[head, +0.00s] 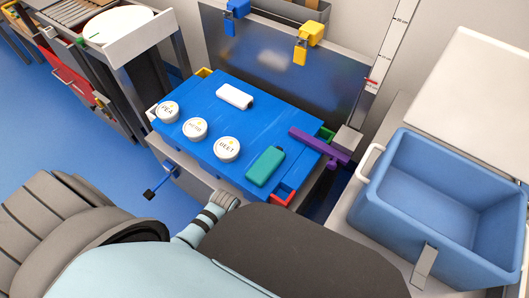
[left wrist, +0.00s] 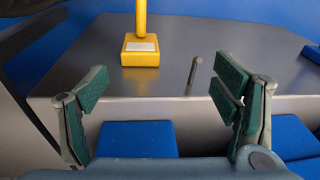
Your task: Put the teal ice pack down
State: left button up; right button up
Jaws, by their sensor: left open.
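The teal ice pack (head: 265,166) lies flat on the blue board (head: 255,120), near its front right corner. In the left wrist view my left gripper (left wrist: 160,103) is open, with its two green-padded fingers wide apart and nothing between them. The teal ice pack does not show in that view. In the head view my arm parts fill the bottom, and the left fingertips cannot be made out. My right gripper is not in view.
A white block (head: 234,97) and three white-lidded tubs, one a beet tub (head: 227,149), share the board. A purple bar (head: 320,146) lies at its right edge. A blue bin (head: 450,205) stands at right. The left wrist view shows a yellow-based post (left wrist: 140,50) on a grey surface.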

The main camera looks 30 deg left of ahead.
pick_arm(q)
jog(key=w+d+r+p, duration=0.1)
jog(key=w+r+p, duration=0.35)
jog(key=r, duration=0.95)
notch_tip(320, 180, up, 13)
jog(key=g+h, duration=0.1)
jog(key=g, duration=0.1)
send_over(266, 163)
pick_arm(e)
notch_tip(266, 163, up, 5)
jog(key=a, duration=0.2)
pick_arm(q)
jog(key=shift+m, duration=0.4)
notch_tip(266, 163, down, 14)
jog(key=b, duration=0.8)
jog(key=shift+r, duration=0.2)
jog(key=shift+f, duration=0.35)
jog(key=shift+r, duration=0.1)
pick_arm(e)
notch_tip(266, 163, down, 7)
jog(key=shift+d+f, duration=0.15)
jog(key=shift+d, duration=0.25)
pick_arm(q)
jog(key=shift+r, duration=0.1)
jog(key=c, duration=1.6)
